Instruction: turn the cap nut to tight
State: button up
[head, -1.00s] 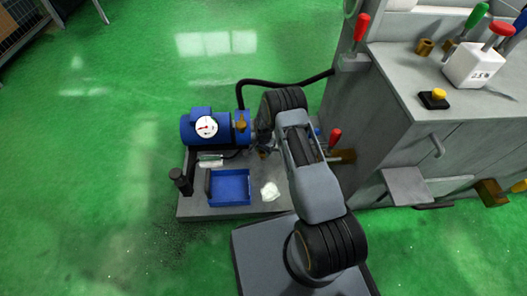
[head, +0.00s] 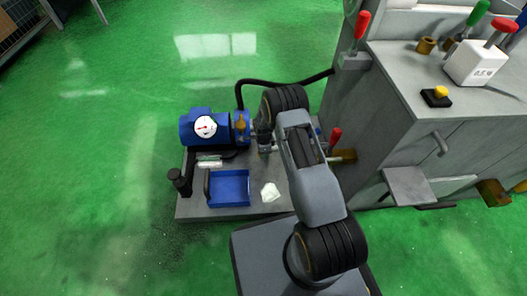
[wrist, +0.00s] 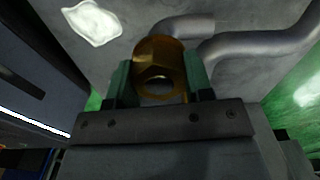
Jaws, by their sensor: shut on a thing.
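The cap nut (wrist: 158,66) is a brass hex piece with a round opening, seen close up in the wrist view. My gripper (wrist: 160,85) is shut on it, with one green-padded finger on each side of the nut. In the head view my gripper (head: 264,142) is beside the blue pump (head: 208,130), at its right end. The nut itself is hidden there behind my arm. How tight the nut sits cannot be told.
A blue tray (head: 229,188), a white rag (head: 270,192) and a dark cylinder (head: 180,182) are on the grey base plate. A black hose (head: 290,84) arches behind my arm. The grey machine cabinet (head: 460,150) stands close on the right. Green floor is clear on the left.

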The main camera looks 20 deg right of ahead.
jog(key=shift+m, duration=0.6)
jog(key=o, duration=0.9)
notch_tip(320, 180, up, 14)
jog(key=p, duration=0.5)
jog(key=shift+f, duration=0.1)
